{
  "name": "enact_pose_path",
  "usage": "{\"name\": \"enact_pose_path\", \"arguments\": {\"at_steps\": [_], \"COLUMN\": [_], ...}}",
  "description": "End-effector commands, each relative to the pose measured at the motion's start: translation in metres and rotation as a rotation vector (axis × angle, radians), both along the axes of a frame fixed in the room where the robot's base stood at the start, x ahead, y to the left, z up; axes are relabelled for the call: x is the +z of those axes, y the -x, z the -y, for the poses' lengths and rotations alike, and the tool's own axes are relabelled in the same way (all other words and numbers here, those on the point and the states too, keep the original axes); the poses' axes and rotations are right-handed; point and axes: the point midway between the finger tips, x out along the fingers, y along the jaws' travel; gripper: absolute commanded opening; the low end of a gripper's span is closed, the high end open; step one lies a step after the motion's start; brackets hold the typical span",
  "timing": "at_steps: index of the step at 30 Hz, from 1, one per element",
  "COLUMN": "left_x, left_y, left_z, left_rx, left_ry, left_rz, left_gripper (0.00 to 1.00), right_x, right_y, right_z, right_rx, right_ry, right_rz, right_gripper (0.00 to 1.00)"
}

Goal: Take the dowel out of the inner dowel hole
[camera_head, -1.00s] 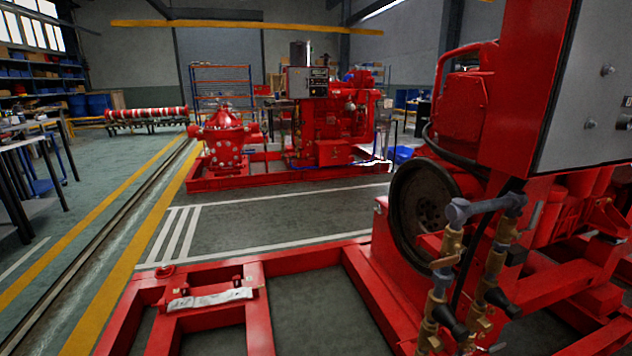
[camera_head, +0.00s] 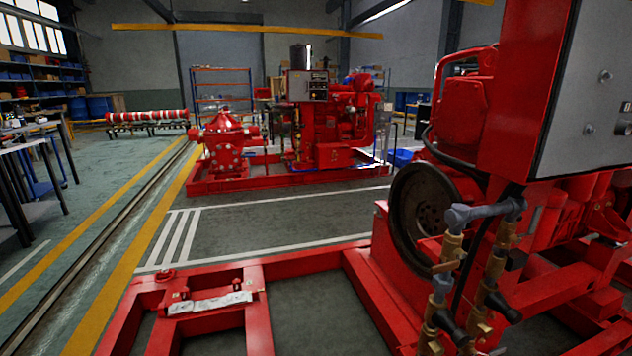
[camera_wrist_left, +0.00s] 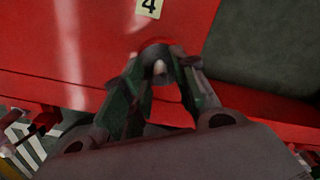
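My left gripper (camera_wrist_left: 156,58) shows in the left wrist view, with its two dark green fingers reaching down to a red surface. The fingertips are drawn near each other, one on each side of a dark round spot (camera_wrist_left: 155,50) with a small pale patch. I cannot tell whether this spot is the dowel, its hole or both. A pale label with the number 4 (camera_wrist_left: 149,6) is just beyond it. I cannot tell whether the fingers touch anything. Neither gripper shows in the head view.
In the head view, a red base frame (camera_head: 258,310) with a pale strip (camera_head: 209,304) lies in front. A red engine with a flywheel (camera_head: 425,212) and brass-fitted pipes (camera_head: 452,248) stands at the right. Another red pumpset (camera_head: 330,135) is farther back. The floor between is clear.

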Motion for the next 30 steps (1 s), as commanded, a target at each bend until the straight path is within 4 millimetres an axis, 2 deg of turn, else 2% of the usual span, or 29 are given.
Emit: {"name": "enact_pose_path", "arguments": {"at_steps": [20,26,27,30], "left_x": [0.0001,0.0001,0.0001,0.0000], "left_y": [-0.0003,-0.0002,-0.0002,-0.0002], "left_z": [0.0001,0.0001,-0.0001,-0.0001], "left_rx": [0.000,0.000,0.000,0.000], "left_ry": [0.000,0.000,0.000,0.000], "left_rz": [0.000,0.000,0.000,0.000], "left_gripper": [0.29,0.03,0.00,0.00], "right_x": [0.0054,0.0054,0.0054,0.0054], "right_y": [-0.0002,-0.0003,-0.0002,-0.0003], "right_z": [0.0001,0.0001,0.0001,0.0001], "right_rx": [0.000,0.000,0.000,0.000], "right_ry": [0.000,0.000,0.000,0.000], "right_rz": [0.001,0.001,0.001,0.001], "right_gripper": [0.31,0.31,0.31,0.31]}}
